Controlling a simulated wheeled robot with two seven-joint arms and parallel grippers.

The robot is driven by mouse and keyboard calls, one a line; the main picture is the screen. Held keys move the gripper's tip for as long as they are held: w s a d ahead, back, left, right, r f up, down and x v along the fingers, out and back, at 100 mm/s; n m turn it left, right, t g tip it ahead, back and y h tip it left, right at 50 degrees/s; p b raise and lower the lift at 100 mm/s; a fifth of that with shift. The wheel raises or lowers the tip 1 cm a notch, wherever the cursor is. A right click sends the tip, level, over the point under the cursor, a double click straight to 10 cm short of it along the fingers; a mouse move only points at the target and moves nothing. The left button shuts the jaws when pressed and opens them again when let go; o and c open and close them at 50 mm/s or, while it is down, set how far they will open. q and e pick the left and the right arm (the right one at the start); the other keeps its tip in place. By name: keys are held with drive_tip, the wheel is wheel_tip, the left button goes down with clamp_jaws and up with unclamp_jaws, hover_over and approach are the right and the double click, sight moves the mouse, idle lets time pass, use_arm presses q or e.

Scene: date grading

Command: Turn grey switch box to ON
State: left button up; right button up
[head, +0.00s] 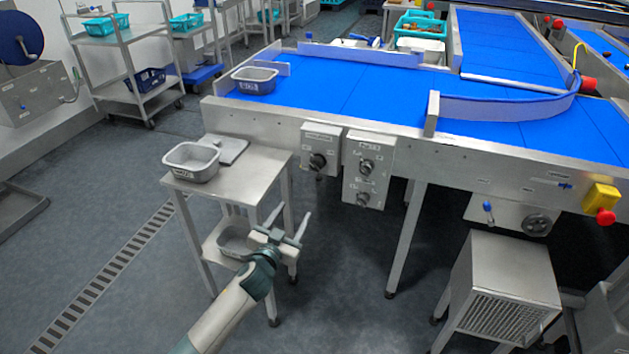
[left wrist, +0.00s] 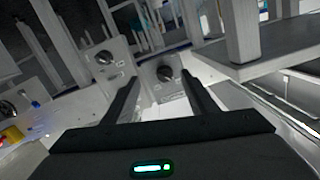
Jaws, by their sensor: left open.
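Two grey switch boxes hang on the conveyor's front side in the head view. The left switch box (head: 330,138) has one dark knob (head: 317,161); the right switch box (head: 377,150) has two knobs, one above the other. Their labels are too small to read. My left gripper (head: 289,214) is open and empty, below and left of the boxes, apart from them. In the left wrist view the picture is tilted; a dark knob (left wrist: 165,73) on a box shows between the open fingers, and another knob (left wrist: 105,57) is further left. My right gripper is not in view.
A steel side table (head: 240,178) with a grey tub (head: 191,163) stands left of the boxes, close to my left arm. A yellow box with a red button (head: 605,216) and a handwheel (head: 537,223) are further right. A steel cabinet (head: 505,280) stands below them.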

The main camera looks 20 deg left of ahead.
use_arm(q)
drive_tip(key=shift+t, duration=0.5)
drive_tip(key=r, duration=0.4)
drive_tip(key=shift+w+d, duration=0.25)
drive_tip(key=shift+w, duration=0.05)
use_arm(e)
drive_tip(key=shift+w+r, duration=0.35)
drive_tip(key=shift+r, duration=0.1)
use_arm(q)
drive_tip(key=shift+w, duration=0.1)
approach(315, 167)
drive_tip(key=w, duration=0.2)
drive_tip(key=w+b, duration=0.1)
drive_tip(key=w, duration=0.5)
drive_tip(key=shift+w+f+b, duration=0.15)
drive_tip(key=shift+b, duration=0.2)
drive_tip(key=shift+w, duration=0.9)
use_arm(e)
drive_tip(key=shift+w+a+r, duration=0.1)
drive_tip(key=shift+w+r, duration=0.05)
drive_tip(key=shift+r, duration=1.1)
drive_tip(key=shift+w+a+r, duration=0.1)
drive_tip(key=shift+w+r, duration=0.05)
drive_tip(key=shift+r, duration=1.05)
use_arm(q)
drive_tip(key=c, duration=1.1)
